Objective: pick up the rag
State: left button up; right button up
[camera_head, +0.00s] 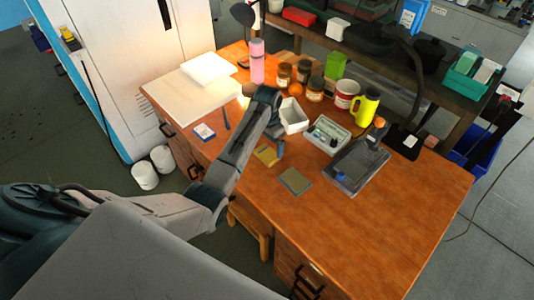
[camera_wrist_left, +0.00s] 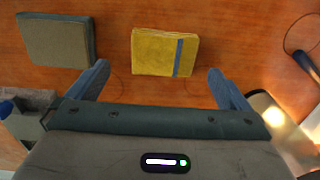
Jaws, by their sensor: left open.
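The rag (camera_head: 267,155) is a folded yellow cloth lying flat on the wooden desk. In the left wrist view the rag (camera_wrist_left: 160,52) shows a blue stripe along one side. My left gripper (camera_head: 276,146) is over the desk close to the rag, seen partly from behind its own wrist. In the left wrist view the two blue fingers of my left gripper (camera_wrist_left: 160,86) are spread wide, with nothing between them. The rag lies just beyond the fingertips, between their lines, apart from both. My right gripper is out of view.
A grey-green square pad (camera_head: 296,181) lies beside the rag, and also shows in the left wrist view (camera_wrist_left: 57,42). A white box (camera_head: 292,116), a grey tray (camera_head: 327,135) and a dark device (camera_head: 356,167) stand nearby. The desk's (camera_head: 385,235) front right is clear.

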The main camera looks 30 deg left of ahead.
aim_at(266, 153)
pick_arm(q)
jog(key=shift+s+a+f+p, duration=0.1)
jog(key=shift+f+p, duration=0.3)
jog(key=shift+f, duration=0.25)
jog(key=f, duration=0.1)
jog(key=f+p, duration=0.1)
jog(key=f, duration=0.1)
jog(key=shift+a+f, duration=0.2)
jog(key=shift+f, duration=0.4)
jog(key=shift+c, duration=0.4)
jog(key=c, duration=0.7)
jog(key=shift+c, duration=0.6)
jog(key=shift+r, duration=0.2)
